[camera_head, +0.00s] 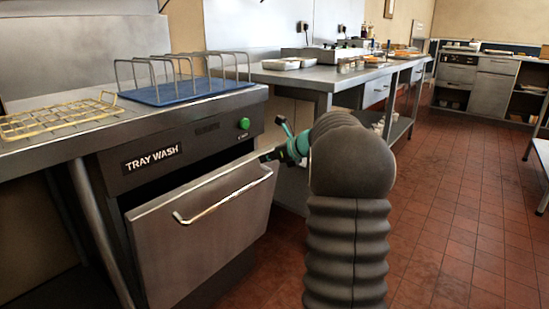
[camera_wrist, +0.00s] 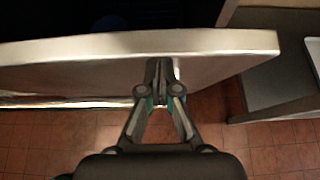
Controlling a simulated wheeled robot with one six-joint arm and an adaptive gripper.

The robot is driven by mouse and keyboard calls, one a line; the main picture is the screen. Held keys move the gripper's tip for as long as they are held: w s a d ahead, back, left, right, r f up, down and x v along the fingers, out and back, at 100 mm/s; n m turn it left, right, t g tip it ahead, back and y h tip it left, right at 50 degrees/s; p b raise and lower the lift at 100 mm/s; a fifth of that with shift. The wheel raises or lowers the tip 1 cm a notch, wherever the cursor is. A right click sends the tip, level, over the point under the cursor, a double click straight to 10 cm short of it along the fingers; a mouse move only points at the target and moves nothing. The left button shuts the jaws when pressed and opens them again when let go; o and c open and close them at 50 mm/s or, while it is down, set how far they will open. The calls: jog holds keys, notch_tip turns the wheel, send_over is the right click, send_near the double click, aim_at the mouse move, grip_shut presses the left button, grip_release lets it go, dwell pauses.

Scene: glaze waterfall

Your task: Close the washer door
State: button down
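The tray washer (camera_head: 190,145), labelled TRAY WASH, stands at the left with a green button on its front panel. Its steel door (camera_head: 215,235) is partly open, leaning outward at the top, with a bar handle (camera_head: 222,205) across its outer face. My gripper (camera_head: 268,156) is at the door's upper right corner. In the wrist view, my gripper (camera_wrist: 162,72) has its fingertips close together, over or against the outer face of the door (camera_wrist: 80,66), just below its top edge. I see nothing held. Whether the tips touch the door is hard to tell.
A blue tray with a wire rack (camera_head: 190,88) and a yellow wire basket (camera_head: 60,115) sit on top of the washer and counter. A steel worktable (camera_head: 310,78) stands right behind. The red tiled floor (camera_head: 450,220) at the right is clear.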

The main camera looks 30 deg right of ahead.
aim_at(255, 152)
jog(key=w+p, duration=0.1)
jog(key=w+a+r, duration=0.1)
jog(key=w, duration=0.1)
jog(key=w+p, duration=0.1)
jog(key=shift+w+a+r+p, duration=0.3)
jog(key=shift+a+r, duration=0.1)
jog(key=shift+w+a, duration=0.2)
jog(key=shift+w, duration=0.25)
jog(key=shift+f, duration=0.1)
jog(key=shift+s, duration=0.1)
